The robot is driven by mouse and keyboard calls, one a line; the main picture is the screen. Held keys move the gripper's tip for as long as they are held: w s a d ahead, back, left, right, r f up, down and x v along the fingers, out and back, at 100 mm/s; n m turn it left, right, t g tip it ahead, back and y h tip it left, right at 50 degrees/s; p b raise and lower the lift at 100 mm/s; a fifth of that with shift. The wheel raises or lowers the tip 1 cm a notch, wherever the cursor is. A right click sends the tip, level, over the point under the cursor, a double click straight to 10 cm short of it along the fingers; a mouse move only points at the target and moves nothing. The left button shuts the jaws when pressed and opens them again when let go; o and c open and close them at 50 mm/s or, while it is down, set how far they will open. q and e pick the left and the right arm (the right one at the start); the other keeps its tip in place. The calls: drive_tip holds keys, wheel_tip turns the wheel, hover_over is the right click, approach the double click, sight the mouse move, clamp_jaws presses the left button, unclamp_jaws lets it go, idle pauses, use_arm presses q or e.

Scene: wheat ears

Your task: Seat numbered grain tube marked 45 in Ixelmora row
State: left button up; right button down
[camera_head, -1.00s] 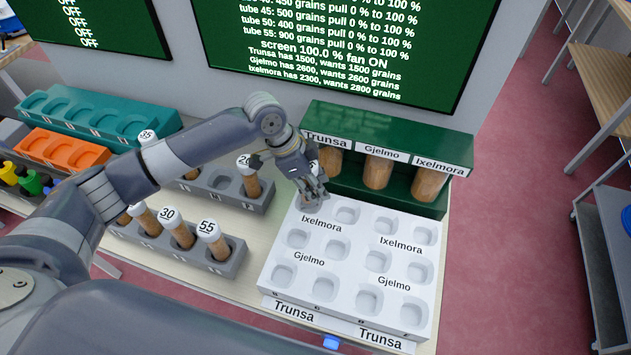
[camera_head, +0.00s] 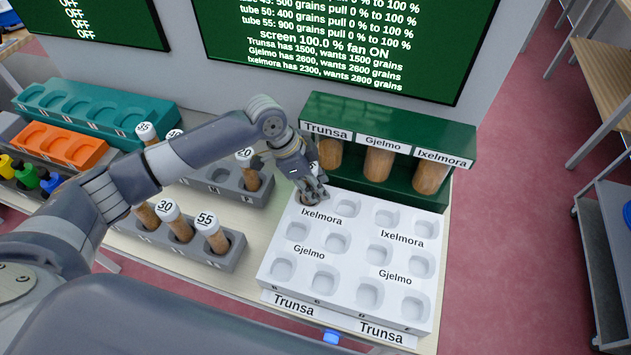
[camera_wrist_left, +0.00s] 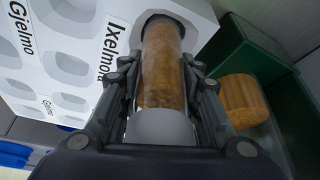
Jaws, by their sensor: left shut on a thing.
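My left gripper (camera_head: 311,193) is shut on a grain tube (camera_wrist_left: 163,65) at the back-left corner of the white tray (camera_head: 345,335). In the left wrist view the gripper's fingers (camera_wrist_left: 163,88) flank the tube's brown, grain-filled body, and its white cap is nearest the camera. The tube's far end is at a dark well beside the Ixelmora label (camera_wrist_left: 113,50); how deep it sits I cannot tell. The cap's number is mostly hidden by the gripper in the head view. My right gripper is not in view.
A green stand (camera_head: 390,115) with several grain columns stands just behind the tray. Grey racks (camera_head: 225,262) with capped tubes, including 30 (camera_head: 167,211) and 55 (camera_head: 206,222), lie left. Other tray wells look empty. A green screen (camera_head: 350,40) hangs behind.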

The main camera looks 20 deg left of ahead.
use_arm(q)
drive_tip(key=shift+f, duration=0.4)
drive_tip(key=o, duration=1.2)
drive_tip(key=v, duration=1.2)
drive_tip(key=shift+r, duration=0.1)
drive_tip(key=shift+s, duration=0.1)
